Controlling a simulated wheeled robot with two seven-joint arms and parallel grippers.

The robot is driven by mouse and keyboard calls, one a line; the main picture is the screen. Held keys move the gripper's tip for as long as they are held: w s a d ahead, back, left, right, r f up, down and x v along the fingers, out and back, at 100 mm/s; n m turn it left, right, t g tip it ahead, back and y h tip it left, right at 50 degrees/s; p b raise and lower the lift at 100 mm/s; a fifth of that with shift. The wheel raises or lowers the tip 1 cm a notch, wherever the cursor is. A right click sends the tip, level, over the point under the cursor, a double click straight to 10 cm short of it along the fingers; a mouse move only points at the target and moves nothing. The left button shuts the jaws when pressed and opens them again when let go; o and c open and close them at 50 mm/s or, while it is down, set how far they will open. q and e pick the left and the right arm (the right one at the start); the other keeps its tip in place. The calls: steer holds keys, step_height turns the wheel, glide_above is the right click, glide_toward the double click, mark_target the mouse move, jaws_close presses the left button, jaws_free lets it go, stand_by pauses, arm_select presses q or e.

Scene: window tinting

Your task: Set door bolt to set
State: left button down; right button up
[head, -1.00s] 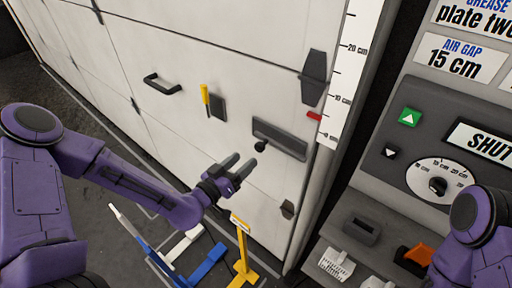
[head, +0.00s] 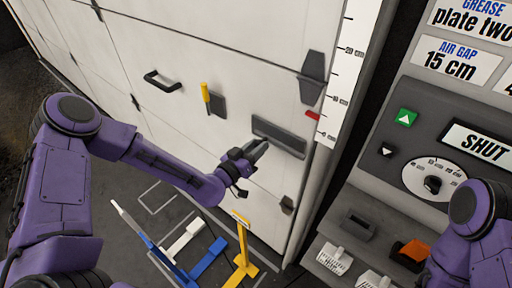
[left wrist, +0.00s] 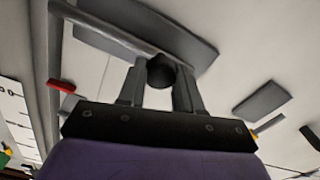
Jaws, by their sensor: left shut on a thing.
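The door bolt's dark plate (head: 284,138) is on the white sectional door, near its right edge. My left gripper (head: 258,148) is at the left end of this plate. In the left wrist view, the round black bolt knob (left wrist: 161,71) sits between the two fingers of my left gripper (left wrist: 160,88), which is shut on it. A grey bar (left wrist: 108,27) runs along the plate (left wrist: 165,30) there. In the head view the gripper hides the knob. A red mark (head: 312,115) is on the door edge, right of the plate. My right gripper is out of view.
A yellow handle (head: 205,92) on a dark plate and a black pull handle (head: 163,83) are on the door. A control panel (head: 425,130) reading SHUT stands at right. Blue, white and yellow stands (head: 241,262) are on the floor below my left arm.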

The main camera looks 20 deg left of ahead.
mark_target(280, 147)
arm_select(q)
steer(key=d+b, duration=0.1)
steer(key=s+d, duration=0.1)
steer(key=d, duration=0.1)
steer(key=d+b, duration=0.1)
steer(key=d, duration=0.1)
steer(key=shift+s+f+b, duration=0.15)
steer(key=shift+s+b, duration=0.2)
steer(key=shift+s, duration=0.15)
steer(key=c, duration=1.1)
jaws_free()
steer(key=o, duration=0.3)
steer(key=shift+d, duration=0.15)
steer(key=shift+o, duration=0.2)
